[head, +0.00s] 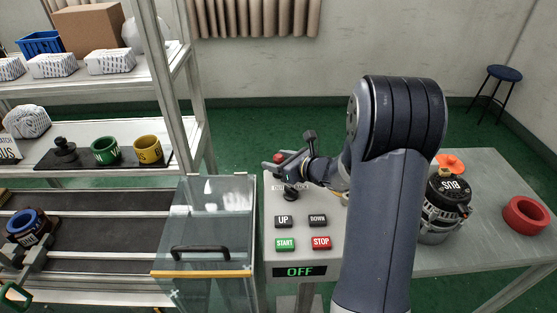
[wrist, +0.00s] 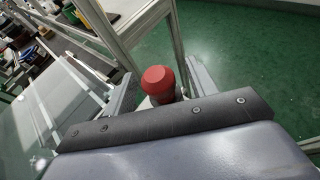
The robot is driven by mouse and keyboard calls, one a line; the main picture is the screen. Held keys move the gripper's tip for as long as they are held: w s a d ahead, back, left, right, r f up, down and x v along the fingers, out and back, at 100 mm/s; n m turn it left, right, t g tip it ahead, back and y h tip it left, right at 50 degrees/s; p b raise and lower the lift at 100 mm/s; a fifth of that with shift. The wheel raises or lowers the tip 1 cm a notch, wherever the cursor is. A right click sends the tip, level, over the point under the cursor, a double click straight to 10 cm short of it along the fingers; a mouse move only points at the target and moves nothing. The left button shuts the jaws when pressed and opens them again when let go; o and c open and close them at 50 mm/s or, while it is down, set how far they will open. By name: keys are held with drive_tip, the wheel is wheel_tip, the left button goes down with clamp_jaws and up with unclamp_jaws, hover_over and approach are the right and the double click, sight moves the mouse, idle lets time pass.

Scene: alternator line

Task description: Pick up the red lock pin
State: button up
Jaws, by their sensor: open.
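The red lock pin (wrist: 157,82) has a rounded red head and shows in the wrist view between the two fingers of my gripper (wrist: 160,92). My gripper is open, with a finger on each side of the pin; I cannot tell whether either finger touches it. In the head view the red head (head: 279,157) shows small at the end of my gripper (head: 284,163), over the back left of the control panel (head: 335,205). The pin's lower part is mostly hidden.
The panel carries UP, DOWN, START and STOP buttons and an OFF display (head: 300,271). A clear guard box (head: 213,220) stands left of it, over the conveyor (head: 95,215). An alternator (head: 443,210) and a red ring (head: 526,215) sit on the grey table at right.

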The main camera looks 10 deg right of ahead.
sight(279, 156)
drive_tip(key=c, duration=1)
drive_tip(key=shift+r, duration=0.1)
drive_tip(key=shift+c, duration=0.2)
wheel_tip(279, 156, up, 11)
drive_tip(key=shift+p, duration=0.95)
wheel_tip(279, 156, up, 4)
drive_tip(key=p, duration=0.3)
drive_tip(key=shift+s+f, duration=0.1)
drive_tip(key=shift+f, duration=0.1)
